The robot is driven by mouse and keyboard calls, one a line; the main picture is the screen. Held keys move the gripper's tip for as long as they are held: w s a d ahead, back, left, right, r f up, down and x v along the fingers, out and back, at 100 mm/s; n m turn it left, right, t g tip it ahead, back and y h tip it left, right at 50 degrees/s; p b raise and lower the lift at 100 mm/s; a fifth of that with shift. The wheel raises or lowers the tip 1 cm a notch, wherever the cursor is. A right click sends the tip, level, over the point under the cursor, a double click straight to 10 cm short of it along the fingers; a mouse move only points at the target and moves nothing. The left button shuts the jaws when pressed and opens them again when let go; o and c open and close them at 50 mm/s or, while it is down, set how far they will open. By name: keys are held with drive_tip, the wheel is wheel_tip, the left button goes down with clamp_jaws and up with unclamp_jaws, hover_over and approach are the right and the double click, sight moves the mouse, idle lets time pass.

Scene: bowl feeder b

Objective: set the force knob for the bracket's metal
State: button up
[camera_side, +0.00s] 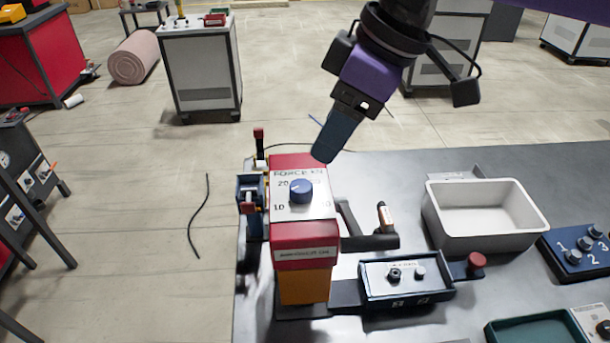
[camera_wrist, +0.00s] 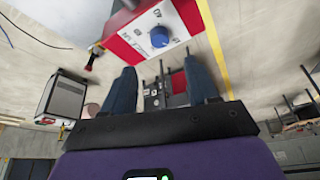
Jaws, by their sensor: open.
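The force knob (camera_side: 301,191) is a blue dial on a white plate marked FORCE KN, on top of a red and orange unit (camera_side: 305,258). The numbers 20 and 10 show to its left; its exact setting is too small to read. The knob also shows in the wrist view (camera_wrist: 178,33), beyond the fingertips. My gripper (camera_side: 325,155) is above and slightly right of the knob, tilted, apart from it. In the wrist view its two blue fingers (camera_wrist: 163,82) stand apart with nothing between them. I cannot identify a bracket in either view.
A white bin (camera_side: 485,215) stands to the right on the grey table. A numbered blue panel (camera_side: 580,248) and a green tray (camera_side: 530,329) lie at right. A black lever (camera_side: 365,235) is beside the unit.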

sight(301, 185)
drive_tip(key=x, duration=1)
drive_tip(key=shift+a+f, duration=0.15)
drive_tip(key=c, duration=1)
